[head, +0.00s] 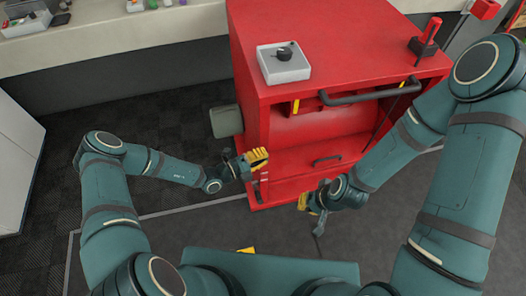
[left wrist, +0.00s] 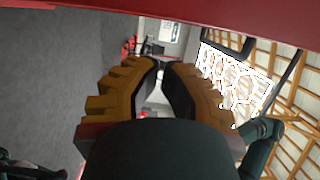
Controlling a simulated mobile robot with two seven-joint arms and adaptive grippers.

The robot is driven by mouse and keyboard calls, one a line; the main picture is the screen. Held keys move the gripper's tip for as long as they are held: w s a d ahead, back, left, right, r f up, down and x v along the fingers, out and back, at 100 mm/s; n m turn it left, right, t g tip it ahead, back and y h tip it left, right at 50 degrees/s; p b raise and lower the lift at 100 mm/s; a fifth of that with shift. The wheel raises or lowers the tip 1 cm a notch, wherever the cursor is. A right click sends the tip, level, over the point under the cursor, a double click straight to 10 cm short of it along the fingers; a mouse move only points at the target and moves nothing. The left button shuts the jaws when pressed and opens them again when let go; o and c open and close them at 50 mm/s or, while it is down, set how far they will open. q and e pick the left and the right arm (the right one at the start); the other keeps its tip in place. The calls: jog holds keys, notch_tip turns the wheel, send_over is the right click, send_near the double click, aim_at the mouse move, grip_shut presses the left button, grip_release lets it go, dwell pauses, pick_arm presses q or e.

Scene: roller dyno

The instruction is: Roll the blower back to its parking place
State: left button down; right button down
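The blower appears to be the large red cabinet (head: 345,30), upright on the dark floor in front of me in the head view. A dark bar handle (head: 368,94) crosses its upper front, and a smaller handle (head: 326,161) sits lower. My left gripper (head: 262,158) is by its lower left front edge; contact is unclear. In the left wrist view its yellow fingers (left wrist: 160,66) stand a little apart with nothing between them. My right gripper (head: 305,201) is low in front of the cabinet, away from the bar handle; its fingers are mostly hidden.
A grey box with a black knob (head: 284,62) and a red-handled lever (head: 424,42) are on the cabinet top. A pale bench (head: 110,30) runs behind, with a white cabinet (head: 15,160) at left. Open dark floor (head: 170,120) lies left of the blower.

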pick_arm(q)
jog(key=p+v, duration=0.1)
jog(key=v, duration=0.9)
jog(key=shift+s, duration=0.4)
pick_arm(e)
jog(key=shift+s+d+r, duration=0.1)
jog(key=shift+s+r, duration=0.2)
jog(key=shift+r, duration=0.35)
pick_arm(q)
jog(key=shift+d, duration=0.15)
jog(key=s+d+m+g+y, duration=0.5)
jog(key=s+m+g, duration=0.75)
jog(key=m, duration=0.65)
jog(key=r+m+t+y, duration=0.1)
jog(key=m+y, duration=0.1)
jog(key=m, duration=0.5)
jog(key=a+r+m+t+y, duration=0.1)
jog(key=r+m+y, duration=0.1)
jog(key=m, duration=0.5)
jog(key=r+m+t+y, duration=0.2)
jog(key=m, duration=0.6)
jog(key=shift+w+a, duration=0.2)
jog(key=shift+a, duration=0.1)
